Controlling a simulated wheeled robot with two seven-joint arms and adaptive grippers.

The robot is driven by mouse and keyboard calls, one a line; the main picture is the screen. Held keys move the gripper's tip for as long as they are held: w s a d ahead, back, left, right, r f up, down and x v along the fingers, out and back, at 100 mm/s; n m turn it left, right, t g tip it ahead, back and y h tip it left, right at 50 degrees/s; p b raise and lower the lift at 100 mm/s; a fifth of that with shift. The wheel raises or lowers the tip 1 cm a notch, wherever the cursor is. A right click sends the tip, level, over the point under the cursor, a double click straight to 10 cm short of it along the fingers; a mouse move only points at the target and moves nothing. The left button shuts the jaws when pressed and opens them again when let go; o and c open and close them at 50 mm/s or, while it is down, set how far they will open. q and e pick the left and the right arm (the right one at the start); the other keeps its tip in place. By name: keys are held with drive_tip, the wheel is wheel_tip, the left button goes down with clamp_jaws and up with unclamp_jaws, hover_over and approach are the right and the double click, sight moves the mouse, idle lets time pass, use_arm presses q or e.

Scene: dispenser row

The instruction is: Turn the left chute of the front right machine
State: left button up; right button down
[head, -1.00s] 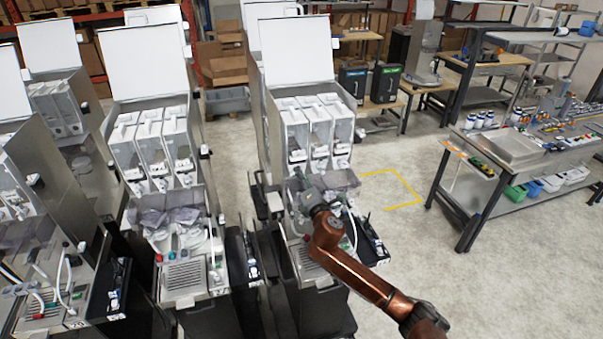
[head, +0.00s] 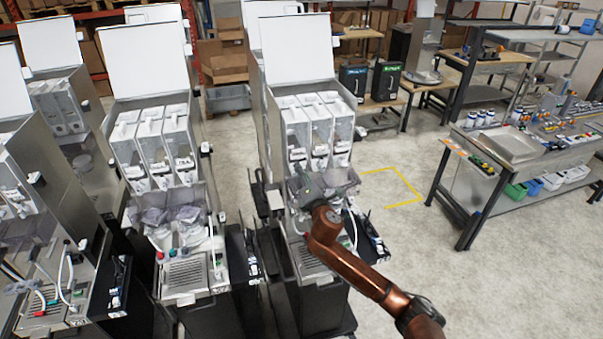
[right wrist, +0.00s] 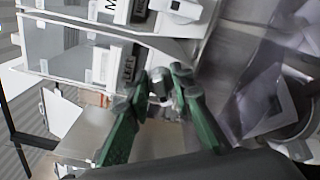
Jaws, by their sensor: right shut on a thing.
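The front right machine (head: 282,207) has its lid raised and three white canisters side by side, with white chutes at their lower fronts. My right gripper (head: 303,179) is at the lower front of the left canister (head: 297,132), and partly hides the left chute. In the right wrist view, the green fingers of my right gripper (right wrist: 165,83) are closed around a small grey end piece, which I take as the left chute (right wrist: 158,82). White labelled canister parts are just above the fingertips. My left gripper is not in view.
Clear plastic bowls (head: 342,178) sit just under the chutes, close to my right gripper. Another machine (head: 155,150) stands to the left. A workbench (head: 512,150) with parts is at the right, and the floor between is clear.

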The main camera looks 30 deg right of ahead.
drive_tip(key=m, duration=0.6)
drive_tip(key=shift+f, duration=0.15)
drive_tip(key=m+p, duration=0.1)
drive_tip(key=m, duration=0.4)
drive_tip(key=shift+m, duration=0.4)
drive_tip(key=m+p, duration=0.1)
drive_tip(key=m, duration=0.5)
drive_tip(key=shift+a+f, duration=0.15)
drive_tip(key=m+p, duration=0.2)
drive_tip(key=m, duration=0.3)
drive_tip(key=shift+f+m, duration=0.1)
drive_tip(key=shift+m, duration=0.3)
drive_tip(key=c, duration=2)
unclamp_jaws()
drive_tip(key=shift+c, duration=0.2)
